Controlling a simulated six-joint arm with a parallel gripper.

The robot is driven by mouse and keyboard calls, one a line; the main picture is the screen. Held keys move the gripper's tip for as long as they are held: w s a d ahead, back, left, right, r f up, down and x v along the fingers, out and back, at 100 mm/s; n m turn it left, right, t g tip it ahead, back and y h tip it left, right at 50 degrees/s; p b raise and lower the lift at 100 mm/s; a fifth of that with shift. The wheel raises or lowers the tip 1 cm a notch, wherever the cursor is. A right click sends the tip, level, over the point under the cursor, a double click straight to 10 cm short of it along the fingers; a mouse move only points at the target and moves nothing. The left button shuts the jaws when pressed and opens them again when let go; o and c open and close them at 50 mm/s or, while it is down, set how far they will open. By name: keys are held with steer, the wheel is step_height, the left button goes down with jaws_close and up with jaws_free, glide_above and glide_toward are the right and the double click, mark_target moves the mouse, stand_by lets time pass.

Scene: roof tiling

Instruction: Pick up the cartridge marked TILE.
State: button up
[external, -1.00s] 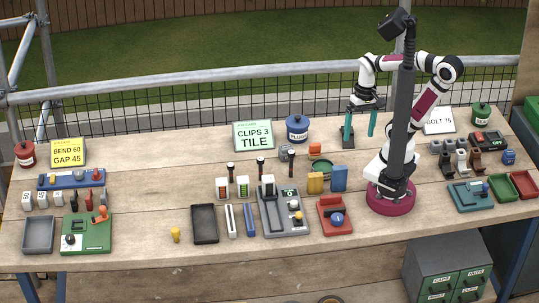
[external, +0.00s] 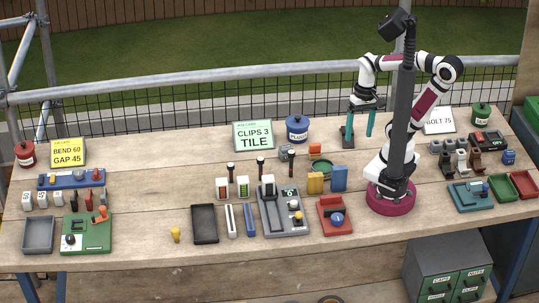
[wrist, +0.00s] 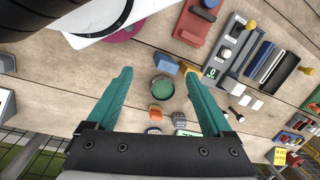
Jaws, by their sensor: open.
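Several upright white cartridges with dark-topped handles stand mid-table. One has a red-orange stripe (external: 222,187), one a green stripe (external: 243,187), and one sits at the grey device (external: 268,186). Their lettering is too small to read, so I cannot tell which is marked TILE. A sign (external: 253,136) behind them reads CLIPS 3 TILE. White blocks with dark handles also show right of the fingers in the wrist view (wrist: 250,102). My gripper (external: 360,122) is open and empty, right of and behind the cartridges. Its teal fingers (wrist: 158,75) are spread wide.
A green round pot (wrist: 162,88) lies between the fingers in the wrist view. Yellow (external: 315,183) and blue (external: 339,178) blocks stand between the cartridges and my base. A red device (external: 335,214) and a black tray (external: 204,224) are near the front.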

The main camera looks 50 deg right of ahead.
steer(key=n+t+h, duration=0.6)
steer(key=n+h, duration=0.6)
steer(key=n, duration=1.5)
glide_above(268, 178)
steer(key=s, duration=0.5)
step_height(268, 178, down, 7)
steer(key=s+a+f+n+t, duration=0.2)
steer(key=a+f+n+t, duration=0.2)
steer(key=a+n, duration=0.3)
steer(key=shift+m+y, duration=0.3)
steer(key=shift+m, duration=0.4)
steer(key=x, duration=0.4)
steer(key=f+x, duration=0.1)
steer(key=x, duration=0.9)
steer(key=shift+s+f, duration=0.2)
steer(key=shift+f, duration=0.05)
jaws_close()
steer(key=shift+r, duration=0.15)
